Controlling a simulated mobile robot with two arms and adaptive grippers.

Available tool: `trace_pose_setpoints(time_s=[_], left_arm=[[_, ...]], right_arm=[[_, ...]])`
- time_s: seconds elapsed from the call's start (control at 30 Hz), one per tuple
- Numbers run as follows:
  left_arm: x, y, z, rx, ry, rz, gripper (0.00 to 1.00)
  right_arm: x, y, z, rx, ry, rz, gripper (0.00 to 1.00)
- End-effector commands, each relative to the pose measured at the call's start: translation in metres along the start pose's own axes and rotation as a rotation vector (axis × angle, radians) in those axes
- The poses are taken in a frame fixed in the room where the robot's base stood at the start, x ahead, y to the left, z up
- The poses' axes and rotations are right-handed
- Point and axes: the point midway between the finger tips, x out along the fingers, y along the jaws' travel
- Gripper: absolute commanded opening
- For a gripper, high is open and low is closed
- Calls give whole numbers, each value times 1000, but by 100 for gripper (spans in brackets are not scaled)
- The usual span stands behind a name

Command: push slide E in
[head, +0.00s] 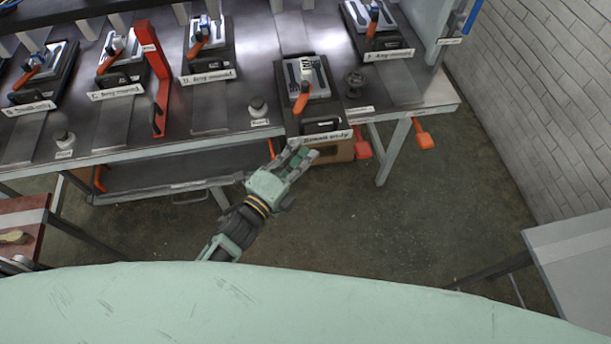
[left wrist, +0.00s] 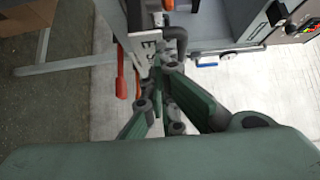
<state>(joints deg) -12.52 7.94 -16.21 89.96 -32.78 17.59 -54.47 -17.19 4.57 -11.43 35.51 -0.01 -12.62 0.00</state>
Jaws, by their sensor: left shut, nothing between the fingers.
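Slide E (head: 316,120) is the dark slide carrying a grey press fixture with an orange handle (head: 300,101). It sticks out past the front edge of the bench, farther than the neighbouring slides. A white label plate (head: 327,136) is on its front; the letter E shows on a plate in the left wrist view (left wrist: 149,47). My left gripper (head: 304,153) is shut and empty, just in front of and below that plate. In the left wrist view its fingertips (left wrist: 166,66) overlap the plate's lower edge; I cannot tell whether they touch. My right gripper is not in view.
Several similar slides sit left along the bench, one (head: 390,55) to the right. Orange-red tabs (head: 423,137) hang below the bench edge. A grey table (head: 575,255) stands at right. The floor between is clear.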

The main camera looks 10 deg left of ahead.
Motion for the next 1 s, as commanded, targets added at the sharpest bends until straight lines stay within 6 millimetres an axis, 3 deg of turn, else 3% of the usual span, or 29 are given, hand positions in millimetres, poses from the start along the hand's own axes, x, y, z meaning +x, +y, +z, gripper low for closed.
trace_pose_setpoints(time_s=[0.2,0.5,0.7,1.0], left_arm=[[41,1,42,7,-2,-5,0],[80,1,82,3,-3,-3,0],[93,0,94,1,-2,-2,0],[96,0,97,0,-2,0,0]], right_arm=[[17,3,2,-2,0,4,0],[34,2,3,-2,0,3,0],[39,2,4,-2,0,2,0],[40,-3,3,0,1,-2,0]])
